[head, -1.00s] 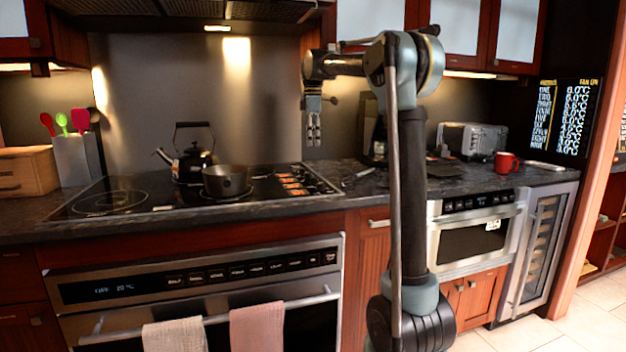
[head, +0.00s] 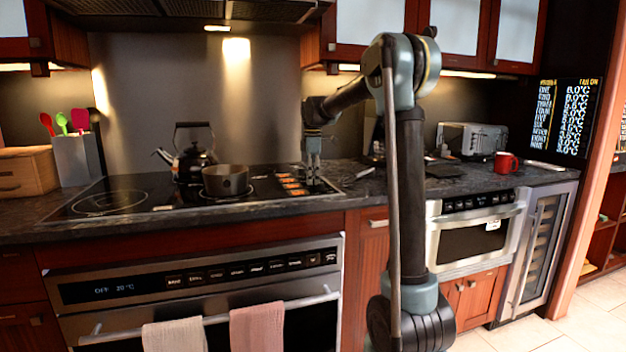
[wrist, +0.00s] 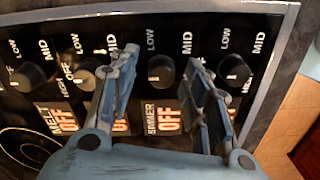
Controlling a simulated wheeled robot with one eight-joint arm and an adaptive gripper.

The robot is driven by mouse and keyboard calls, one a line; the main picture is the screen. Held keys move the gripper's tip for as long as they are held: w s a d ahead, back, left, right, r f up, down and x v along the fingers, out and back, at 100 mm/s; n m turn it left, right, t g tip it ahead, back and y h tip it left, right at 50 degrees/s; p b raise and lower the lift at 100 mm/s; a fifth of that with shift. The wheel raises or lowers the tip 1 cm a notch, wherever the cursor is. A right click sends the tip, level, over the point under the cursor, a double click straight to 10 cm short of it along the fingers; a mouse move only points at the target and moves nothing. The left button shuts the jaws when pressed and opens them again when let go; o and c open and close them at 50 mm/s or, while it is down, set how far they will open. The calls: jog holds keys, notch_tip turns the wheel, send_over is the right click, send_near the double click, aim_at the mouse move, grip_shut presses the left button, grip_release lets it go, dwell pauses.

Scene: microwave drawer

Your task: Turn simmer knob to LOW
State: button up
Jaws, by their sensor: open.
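The simmer knob (wrist: 160,72) is a round black knob with a pale pointer mark. It sits above the orange-and-white display reading SIMMER OFF (wrist: 163,117), with LOW and MID printed beyond it. My gripper (wrist: 164,66) is open, with one blue-grey finger on each side of the knob in the wrist view. I see no clear contact, and cannot tell how far above the panel the fingertips are. In the head view my gripper (head: 314,180) points down at the right end of the cooktop (head: 105,200), where the knobs are too small to make out.
Similar knobs flank it closely, one on the right (wrist: 237,72) and one on the left (wrist: 90,72). The MELT display (wrist: 58,118) also reads OFF. A pot (head: 226,180) and a kettle (head: 192,155) stand on the cooktop to the left.

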jog(key=shift+f, duration=0.1)
grip_shut()
jog(key=shift+m, duration=0.3)
jog(key=m, duration=0.6)
jog(key=shift+w, duration=0.15)
jog(key=m, duration=0.7)
dwell(0.6)
grip_release()
